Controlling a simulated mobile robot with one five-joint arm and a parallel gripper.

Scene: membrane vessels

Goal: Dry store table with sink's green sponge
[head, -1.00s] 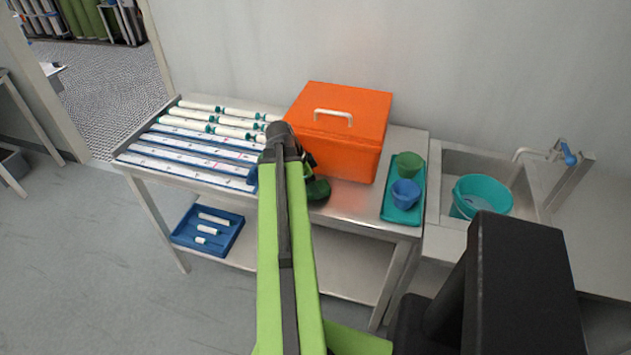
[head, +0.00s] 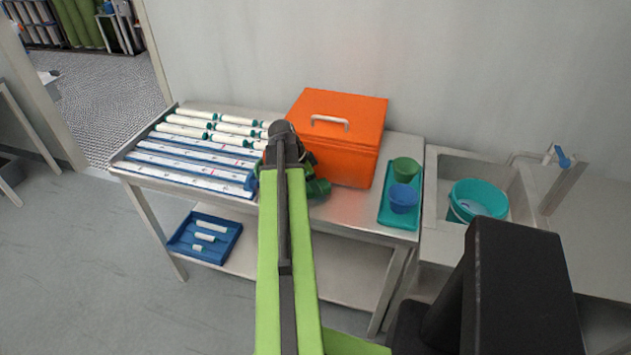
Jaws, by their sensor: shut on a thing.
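The store table (head: 345,217) is a steel table against the wall, with bare metal at its front middle and a lower shelf. My arm reaches over its front edge, and my gripper (head: 306,178) is at the tabletop in front of the orange box, mostly hidden behind my arm. It is shut on a dark green thing (head: 319,188), seemingly the green sponge, of which only the right part shows. I cannot tell whether it touches the tabletop. The sink (head: 436,190) is at the right; no other sponge shows in it.
An orange lidded box (head: 355,158) stands just behind my gripper. White tubes (head: 185,130) and long blue-edged trays (head: 185,160) fill the table's left. A teal tray (head: 385,213) holds a green cup (head: 405,170) and blue cup (head: 404,198). A teal bucket (head: 478,200) sits in the sink.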

